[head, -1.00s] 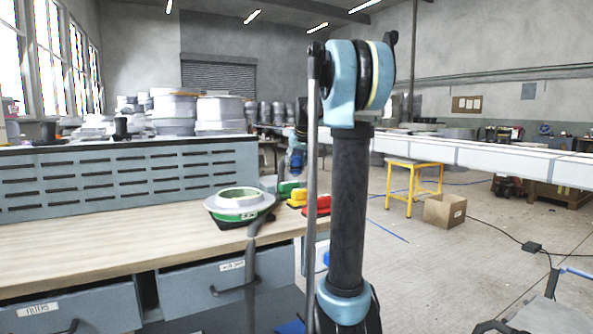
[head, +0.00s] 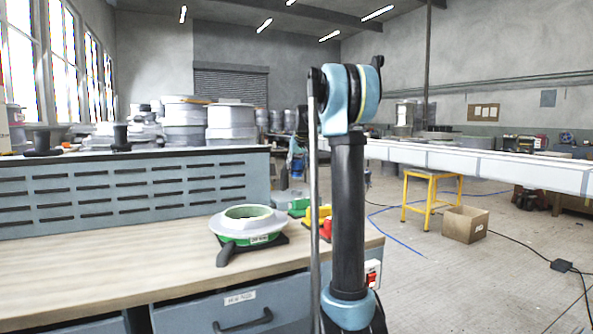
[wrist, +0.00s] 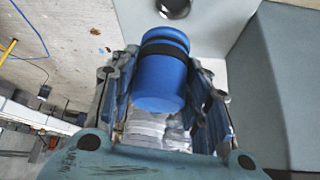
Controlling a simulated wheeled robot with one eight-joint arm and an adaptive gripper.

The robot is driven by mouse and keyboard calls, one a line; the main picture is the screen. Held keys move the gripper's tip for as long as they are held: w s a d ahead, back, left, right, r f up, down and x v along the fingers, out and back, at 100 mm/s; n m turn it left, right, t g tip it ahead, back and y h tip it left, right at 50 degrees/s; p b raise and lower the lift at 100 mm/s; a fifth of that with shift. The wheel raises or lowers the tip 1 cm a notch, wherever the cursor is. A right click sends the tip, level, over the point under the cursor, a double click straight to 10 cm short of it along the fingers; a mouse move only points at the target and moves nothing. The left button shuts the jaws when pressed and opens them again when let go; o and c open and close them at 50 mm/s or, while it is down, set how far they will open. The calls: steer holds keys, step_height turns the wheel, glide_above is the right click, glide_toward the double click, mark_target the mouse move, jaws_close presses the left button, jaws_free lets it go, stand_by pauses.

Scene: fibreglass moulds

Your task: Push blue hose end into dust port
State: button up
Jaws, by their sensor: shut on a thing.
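In the wrist view my gripper (wrist: 164,78) is shut on a blue hose end (wrist: 160,80), a smooth cylinder with a dark band near its far end. One finger lies on each side of it. A dark round opening with a shiny rim (wrist: 173,8), which looks like the dust port, is cut by the top edge of the wrist view on a pale face. The far end of the hose end points towards it, and a narrow strip of pale face shows between them. I cannot tell their true distance. In the head view I cannot make out the gripper or the hose end.
A wooden-topped workbench (head: 120,255) with drawers fills the lower left. A green and grey round piece (head: 247,222) sits on it, with yellow and red pieces (head: 322,216) behind. A yellow stool (head: 432,195) and a cardboard box (head: 465,224) stand on open floor at right.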

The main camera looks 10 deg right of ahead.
mark_target(296, 178)
steer(key=shift+f, duration=0.1)
steer(key=shift+a+f, duration=0.1)
steer(key=shift+f, duration=2.7)
steer(key=shift+s+f, duration=0.1)
steer(key=shift+f, duration=0.4)
stand_by(0.6)
steer(key=o, duration=1.1)
steer(key=shift+o, duration=0.2)
steer(key=v, duration=1.1)
steer(key=shift+s+r, duration=0.15)
steer(key=shift+r, duration=0.2)
steer(key=shift+s, duration=0.1)
